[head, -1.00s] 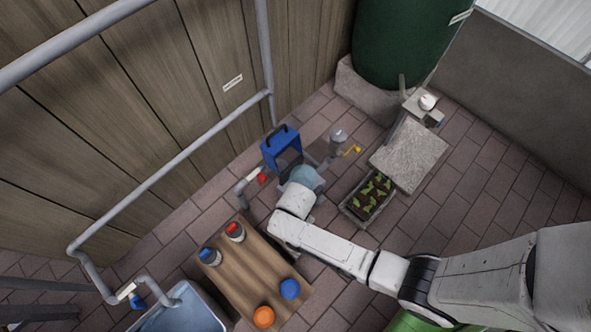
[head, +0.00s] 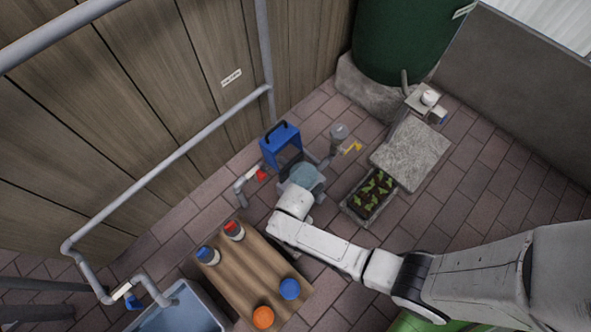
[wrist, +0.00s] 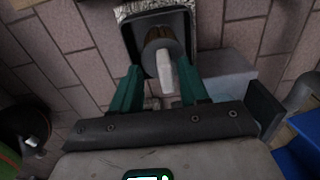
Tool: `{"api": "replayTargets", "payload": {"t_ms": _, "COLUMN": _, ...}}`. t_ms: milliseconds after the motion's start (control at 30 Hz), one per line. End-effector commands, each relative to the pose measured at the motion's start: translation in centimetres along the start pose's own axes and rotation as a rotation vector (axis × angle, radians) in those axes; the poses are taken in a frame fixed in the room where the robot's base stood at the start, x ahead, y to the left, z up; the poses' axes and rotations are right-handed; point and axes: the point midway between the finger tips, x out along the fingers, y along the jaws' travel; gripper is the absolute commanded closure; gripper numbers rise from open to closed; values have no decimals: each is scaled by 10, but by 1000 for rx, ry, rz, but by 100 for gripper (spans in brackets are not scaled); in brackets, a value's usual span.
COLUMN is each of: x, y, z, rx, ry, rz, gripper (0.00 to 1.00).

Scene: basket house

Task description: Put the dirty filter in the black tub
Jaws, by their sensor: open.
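My gripper (wrist: 158,92) has two green fingers, spread apart. Between and beyond them, in the wrist view, is a brown cylinder with a pale grip, which looks like the dirty filter (wrist: 167,72). It lies within the outline of a dark open container with a pale rim, apparently the black tub (wrist: 130,32). I cannot tell whether the filter rests on its bottom. The pale grip is nearer the right finger; contact is unclear. In the head view my wrist hides the fingers, and I cannot make out filter or tub there.
A pump-like unit with a pale blue top (head: 308,178) stands just past my wrist, near a blue handled frame (head: 282,146) and grey pipes. A wooden table (head: 248,272) with several capped containers is left. A seedling planter (head: 352,212) is right. Paving between is partly clear.

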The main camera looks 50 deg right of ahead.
Motion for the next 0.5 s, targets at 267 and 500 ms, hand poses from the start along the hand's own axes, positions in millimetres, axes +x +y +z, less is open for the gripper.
{"api": "replayTargets", "payload": {"t_ms": 267, "x": -10, "y": 0, "z": 0, "rx": 0, "ry": 0, "rz": -1, "gripper": 56}}
{"api": "replayTargets", "payload": {"t_ms": 500, "x": -57, "y": 0, "z": 0, "rx": 1, "ry": -1, "rz": -3, "gripper": 56}}
